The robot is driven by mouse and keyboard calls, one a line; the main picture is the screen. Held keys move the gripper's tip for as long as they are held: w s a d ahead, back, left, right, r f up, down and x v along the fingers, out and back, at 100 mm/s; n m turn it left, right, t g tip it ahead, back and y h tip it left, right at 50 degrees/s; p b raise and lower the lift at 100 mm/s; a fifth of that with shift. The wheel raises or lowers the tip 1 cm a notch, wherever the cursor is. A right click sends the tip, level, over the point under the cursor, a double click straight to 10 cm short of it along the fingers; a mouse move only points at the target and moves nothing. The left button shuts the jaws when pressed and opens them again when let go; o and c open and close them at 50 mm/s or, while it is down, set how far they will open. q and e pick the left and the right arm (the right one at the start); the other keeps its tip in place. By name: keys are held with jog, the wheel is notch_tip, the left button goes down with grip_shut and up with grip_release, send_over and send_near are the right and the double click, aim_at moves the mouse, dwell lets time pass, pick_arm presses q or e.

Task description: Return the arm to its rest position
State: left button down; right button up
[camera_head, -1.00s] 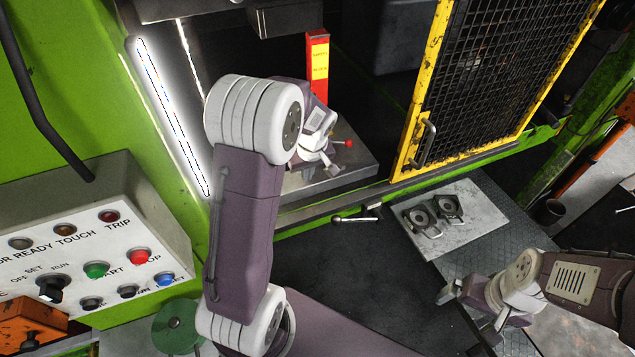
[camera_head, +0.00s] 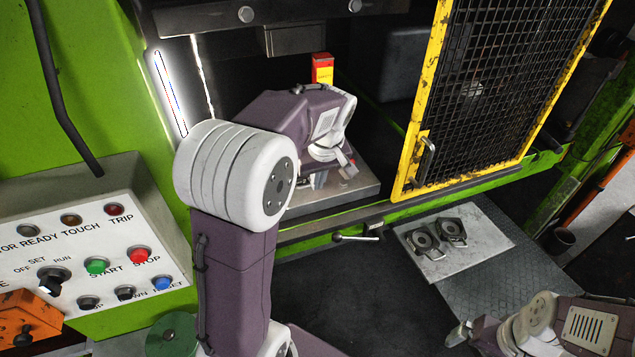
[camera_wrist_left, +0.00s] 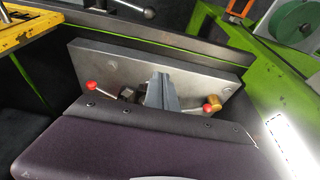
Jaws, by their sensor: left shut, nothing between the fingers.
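My left arm (camera_head: 236,245) comes up from the bottom of the head view and bends at a white joint towards the press opening. My left gripper (camera_head: 328,172) is inside the opening, above a grey metal plate (camera_head: 355,196), shut and empty. In the left wrist view the gripper (camera_wrist_left: 161,92) shows as grey fingers in front of the plate (camera_wrist_left: 190,66), past the purple wrist housing.
A control panel (camera_head: 150,222) stands at the left. A yellow-framed mesh guard (camera_head: 411,165) stands right of the opening. A red-and-yellow post (camera_head: 322,68) is behind my wrist. A red-knobbed lever (camera_wrist_left: 91,86) is by the plate. The dark floor (camera_head: 345,275) in front is clear.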

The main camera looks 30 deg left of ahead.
pick_arm(q)
jog(key=s+d+f+m+h+b, duration=0.1)
jog(key=s+d+f+m+b, duration=0.2)
jog(key=f, duration=0.5)
jog(key=s+d+f+m+h+b, duration=0.1)
jog(key=s+d+f+m+b, duration=0.2)
jog(key=s+f+b, duration=0.2)
jog(key=s+d+f+m+g+b, duration=0.1)
jog(key=s+d+f+m+b, duration=0.2)
jog(key=f, duration=1)
jog(key=s+b, duration=0.1)
jog(key=s, duration=0.2)
jog(key=shift+s+d+m+h, duration=0.3)
jog(key=shift+s+h, duration=0.1)
jog(key=shift+f, duration=0.1)
